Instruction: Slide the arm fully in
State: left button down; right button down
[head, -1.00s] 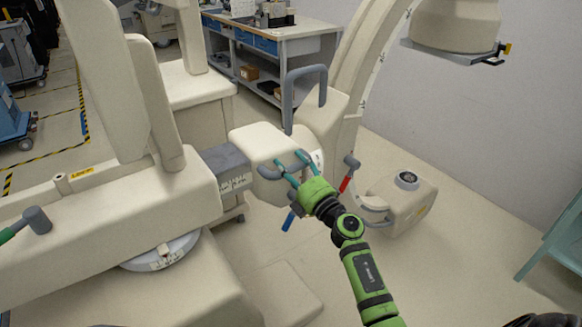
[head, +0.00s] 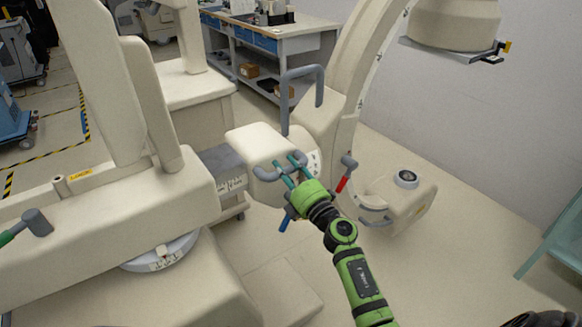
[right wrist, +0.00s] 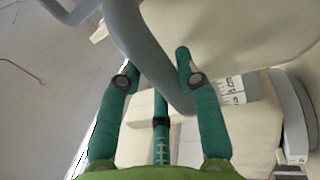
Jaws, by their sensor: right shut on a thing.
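The cream C-shaped arm (head: 350,60) of the machine is carried by a cream block (head: 258,143). A grey scaled slide section (head: 225,168) shows between this block and the machine's cream body (head: 130,210), so part of the slide is exposed. My right gripper (head: 284,168) is shut on the grey curved handle (head: 266,174) at the block's front. In the right wrist view the teal fingers (right wrist: 153,70) lie on either side of the grey handle bar (right wrist: 135,45).
A taller grey handle (head: 321,85) stands on top. Red (head: 343,184) and blue (head: 286,222) levers flank my right gripper. A cream lower unit (head: 410,205) of the arm sits at right. A workbench (head: 295,42) stands behind.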

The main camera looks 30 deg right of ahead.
jog(key=shift+y, duration=0.5)
jog(key=a, duration=0.5)
jog(key=shift+s+f+p, duration=0.35)
jog(key=shift+f, duration=0.05)
jog(key=shift+s+a+r, duration=0.1)
jog(key=shift+s+a, duration=0.1)
jog(key=shift+a, duration=0.9)
jog(key=shift+s+a+r, duration=0.1)
jog(key=shift+s+a, duration=0.05)
jog(key=shift+a, duration=0.95)
jog(key=c, duration=0.8)
grip_release()
jog(key=shift+d, duration=0.1)
jog(key=shift+c, duration=0.2)
jog(key=shift+w, duration=0.1)
jog(key=shift+r, duration=0.1)
send_near(269, 180)
jog(key=shift+s+a+f, duration=0.1)
jog(key=shift+s+a, duration=0.15)
jog(key=shift+a, duration=0.35)
jog(key=shift+s+a+f, duration=0.1)
jog(key=shift+s+a, duration=0.15)
jog(key=shift+a, duration=0.35)
jog(key=shift+s+a+f, duration=0.1)
jog(key=shift+s+a, duration=0.15)
jog(key=shift+a, duration=0.3)
